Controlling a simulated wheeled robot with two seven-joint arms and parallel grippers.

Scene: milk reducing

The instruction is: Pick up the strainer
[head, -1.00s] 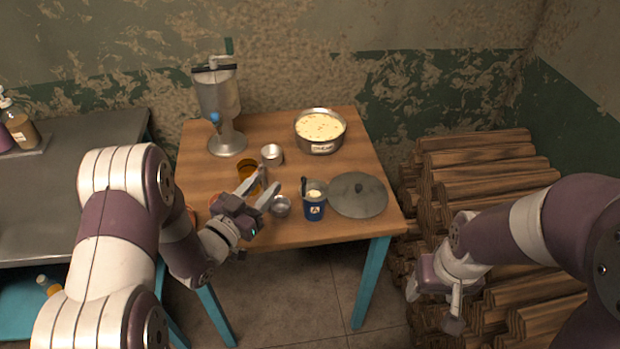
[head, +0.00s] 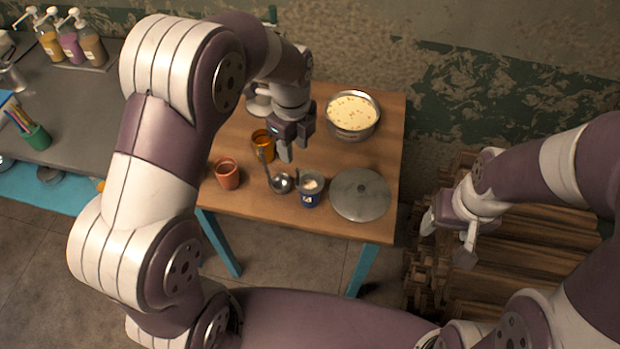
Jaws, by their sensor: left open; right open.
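A small metal bowl with a thin handle, which looks like the strainer (head: 281,184), lies on the wooden table (head: 240,208) in the head view. Its handle runs up and left toward the orange cup; I cannot make out any mesh. My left gripper (head: 286,154) points down over the table, just above and behind the bowl in the picture. It is open, and it appears apart from the strainer. My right gripper (head: 450,235) is open and empty, off the table's right side above the stacked wood.
Around the strainer stand an orange cup (head: 263,146), a reddish cup (head: 227,174), a blue cup (head: 310,192) and a flat grey lid (head: 360,195). A metal pot (head: 353,115) stands behind. A grey counter (head: 80,115) with bottles is at left. Stacked wood (head: 500,285) is at right.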

